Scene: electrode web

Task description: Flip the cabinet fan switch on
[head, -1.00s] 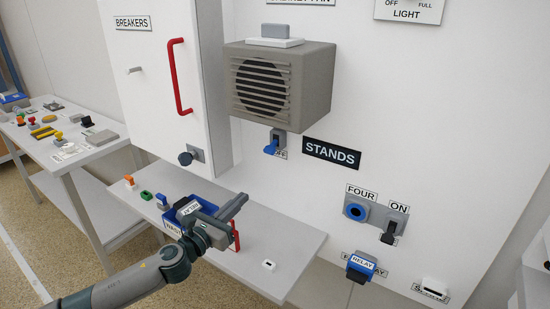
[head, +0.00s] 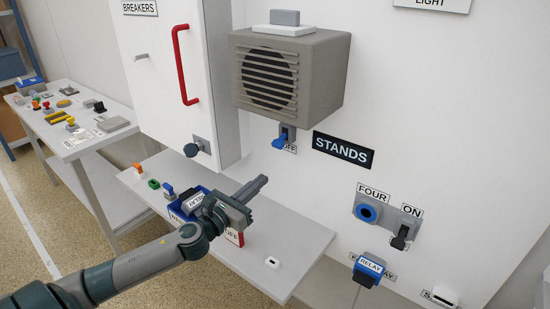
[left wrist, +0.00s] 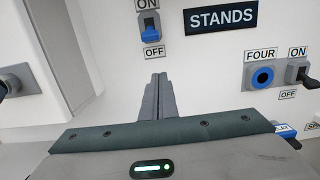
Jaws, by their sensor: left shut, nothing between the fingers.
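The cabinet fan (head: 290,75) is a grey slatted box on the white cabinet wall. Below it is a small switch with a blue lever (head: 280,141) on a grey plate. In the left wrist view the blue lever (left wrist: 151,32) sits between an ON label and an OFF label and points down toward OFF. My left gripper (head: 262,183) is shut and empty, below and slightly left of the switch, apart from it. In the left wrist view its closed fingers (left wrist: 158,92) point up toward the switch, below the OFF label. My right gripper is not in view.
A black STANDS sign (head: 343,149) is right of the switch. The breaker door has a red handle (head: 184,65). A side table (head: 75,150) stands left.

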